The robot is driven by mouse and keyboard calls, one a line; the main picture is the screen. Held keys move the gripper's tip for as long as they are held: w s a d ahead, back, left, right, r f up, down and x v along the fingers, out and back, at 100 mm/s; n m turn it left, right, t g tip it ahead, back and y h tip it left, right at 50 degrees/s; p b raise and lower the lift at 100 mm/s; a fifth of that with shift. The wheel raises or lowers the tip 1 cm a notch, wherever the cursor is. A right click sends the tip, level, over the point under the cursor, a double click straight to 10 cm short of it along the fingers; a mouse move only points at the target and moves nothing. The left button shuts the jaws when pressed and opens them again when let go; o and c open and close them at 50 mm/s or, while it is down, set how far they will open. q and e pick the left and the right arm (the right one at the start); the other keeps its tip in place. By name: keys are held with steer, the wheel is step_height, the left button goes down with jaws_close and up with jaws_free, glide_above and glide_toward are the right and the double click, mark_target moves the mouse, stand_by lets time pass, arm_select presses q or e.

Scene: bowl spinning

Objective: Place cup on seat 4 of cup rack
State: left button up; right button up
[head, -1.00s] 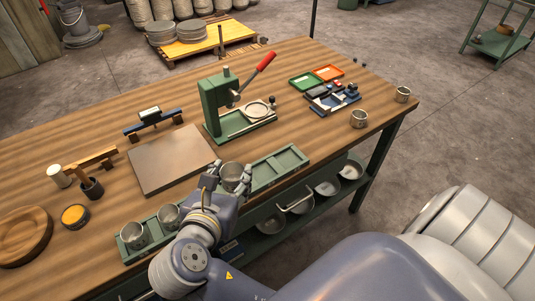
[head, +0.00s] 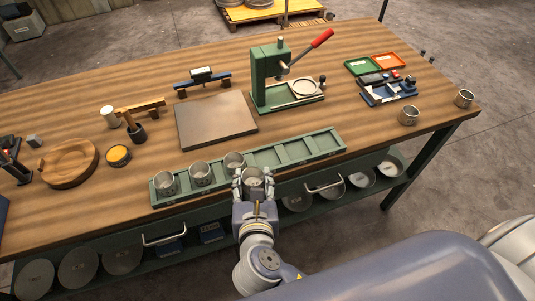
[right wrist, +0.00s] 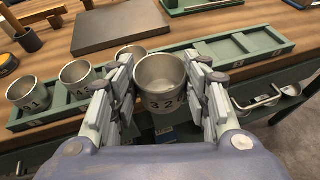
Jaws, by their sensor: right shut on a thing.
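The green cup rack (head: 333,151) is a long tray with a row of compartments along the table's front edge. Three metal cups stand upright in its left part: a leftmost cup (head: 165,183), a second cup (head: 201,174) and a third cup (head: 234,163). The compartments to their right are empty. My right gripper (head: 254,180) is shut on another metal cup (right wrist: 160,82), held upright with dark digits facing the wrist camera. In the head view this cup overlaps the rack's front edge, just right of the third cup; its height is unclear. My left gripper is not in view.
A green press (head: 268,78) with a red lever and a flat brown board (head: 215,119) stand behind the rack. Bowls lie on the shelf below.

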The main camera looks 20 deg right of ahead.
steer(key=w+d, duration=0.2)
steer(key=w, duration=0.1)
steer(key=w+d+p, duration=0.1)
steer(key=w+d, duration=0.1)
steer(key=w, duration=0.1)
steer(key=w+d+f+p, duration=0.1)
steer(key=w+d, duration=0.1)
steer(key=w, duration=0.1)
steer(key=shift+w+d, duration=0.2)
steer(key=shift+w, duration=0.1)
steer(key=shift+w+f, duration=0.15)
step_height(320, 180, down, 3)
steer(key=shift+d+f, duration=0.1)
steer(key=shift+f, duration=0.1)
steer(key=o, duration=1.1)
steer(key=shift+f, duration=0.1)
steer(key=b+v, duration=0.1)
steer(key=v, duration=1.1)
